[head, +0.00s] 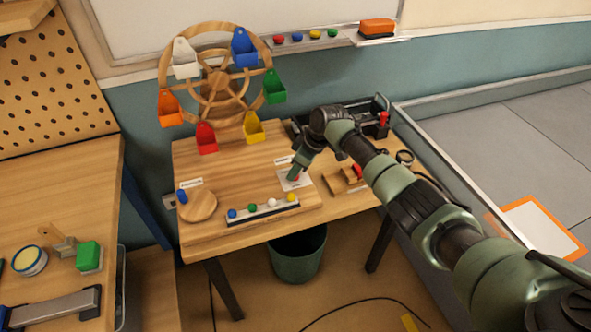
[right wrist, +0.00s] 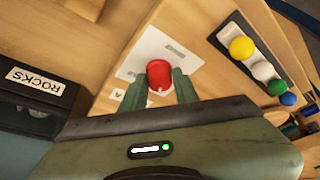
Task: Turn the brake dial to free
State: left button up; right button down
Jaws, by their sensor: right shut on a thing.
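The brake dial is a red knob (right wrist: 159,75) on a white plate (right wrist: 145,50) fixed to the wooden board. In the right wrist view the two green fingers of my right gripper (right wrist: 165,88) stand on either side of the knob and are shut on it. In the head view my right gripper (head: 296,172) points down at the white plate (head: 286,184) and hides most of the knob. The plate's markings are too small to read. My left gripper is not in view.
A wooden wheel (head: 217,80) with several coloured buckets stands behind the dial. In front is a rail (head: 262,212) with several coloured balls. A round wooden disc (head: 197,205) is at the left. A dark box labelled ROCKS (right wrist: 38,98) is near the gripper. A bin (head: 297,255) stands below.

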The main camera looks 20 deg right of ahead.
jog(key=c, duration=1.1)
grip_release()
jog(key=shift+r, duration=0.1)
jog(key=v, duration=0.7)
jog(key=shift+s+d+r, duration=0.1)
jog(key=shift+d+r, duration=0.1)
jog(key=shift+r, duration=0.05)
jog(key=shift+f, duration=0.1)
